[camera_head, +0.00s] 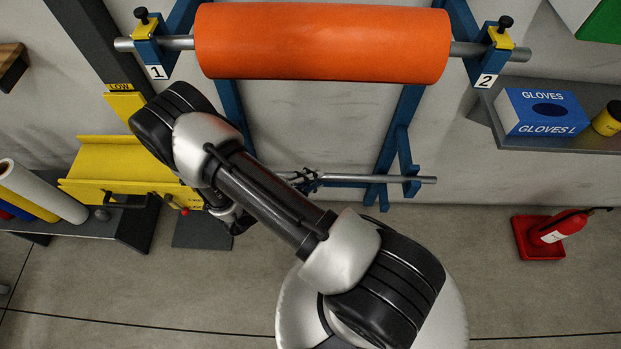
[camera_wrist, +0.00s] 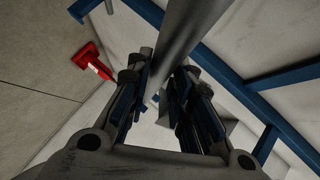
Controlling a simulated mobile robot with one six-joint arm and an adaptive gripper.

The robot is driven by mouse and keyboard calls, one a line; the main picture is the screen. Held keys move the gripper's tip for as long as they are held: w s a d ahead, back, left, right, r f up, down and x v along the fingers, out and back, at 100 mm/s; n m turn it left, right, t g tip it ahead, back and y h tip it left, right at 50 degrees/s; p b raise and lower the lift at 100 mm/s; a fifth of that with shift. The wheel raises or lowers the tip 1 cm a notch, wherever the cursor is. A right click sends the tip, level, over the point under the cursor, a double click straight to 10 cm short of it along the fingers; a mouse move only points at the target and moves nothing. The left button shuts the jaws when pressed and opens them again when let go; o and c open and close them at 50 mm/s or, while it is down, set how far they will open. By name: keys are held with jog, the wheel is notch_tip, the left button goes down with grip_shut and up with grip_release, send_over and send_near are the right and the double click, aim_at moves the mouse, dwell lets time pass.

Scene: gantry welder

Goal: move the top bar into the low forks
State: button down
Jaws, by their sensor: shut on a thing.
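A thin grey bar (camera_head: 380,179) lies level at the height of the low blue forks in the head view. Its right end reaches past the right low fork (camera_head: 407,160); I cannot tell whether it rests in it. My arm hides its left end and the left low fork. My gripper (camera_head: 307,180) is shut on this bar near its visible left part. In the wrist view the bar (camera_wrist: 188,42) runs between the two fingers of my gripper (camera_wrist: 160,92). Higher up, another bar carrying an orange roll (camera_head: 322,42) sits in the upper forks marked 1 and 2.
Yellow clamps with black knobs (camera_head: 501,37) stand at both upper forks. A yellow trough (camera_head: 120,160) is at left, beside a shelf with rolls (camera_head: 45,190). A glove box (camera_head: 541,112) is on the right shelf.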

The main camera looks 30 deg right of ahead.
jog(key=shift+f, duration=0.1)
jog(key=c, duration=1.3)
grip_release()
jog(key=shift+c, duration=0.2)
jog(key=v, duration=1.2)
jog(key=shift+s, duration=0.1)
